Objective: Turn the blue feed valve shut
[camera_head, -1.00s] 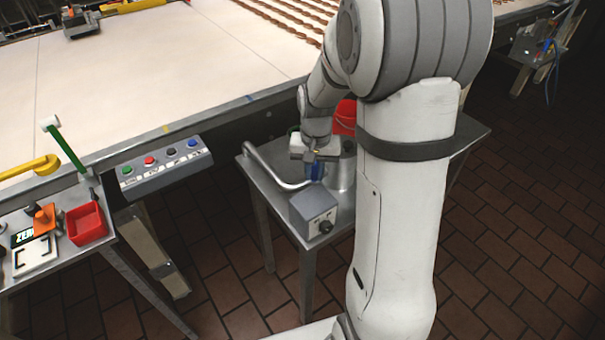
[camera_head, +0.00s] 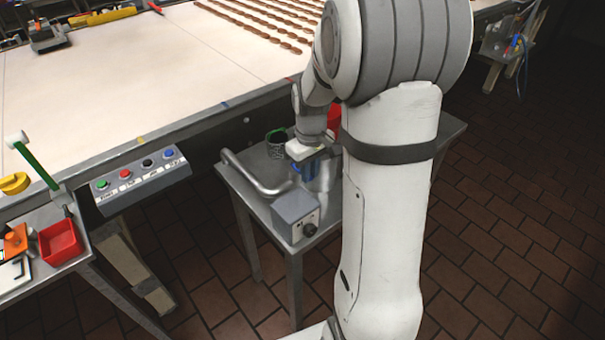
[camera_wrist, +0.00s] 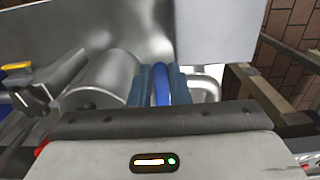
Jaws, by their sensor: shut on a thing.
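The blue feed valve handle (camera_wrist: 161,84) stands upright between the two fingers of my gripper (camera_wrist: 161,92) in the wrist view. The fingers are closed on it from both sides. In the head view, the blue handle (camera_head: 309,171) shows in part below my gripper (camera_head: 306,160), beside a bent metal pipe (camera_head: 262,187) on a small steel table. My wrist hides most of the handle and the valve body there. How far the valve is turned cannot be told.
A grey box with a black knob (camera_head: 296,215) sits at the table's front, close to the handle. A dark cup (camera_head: 277,144) stands behind the pipe. A button panel (camera_head: 139,179) is on the conveyor's edge at left.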

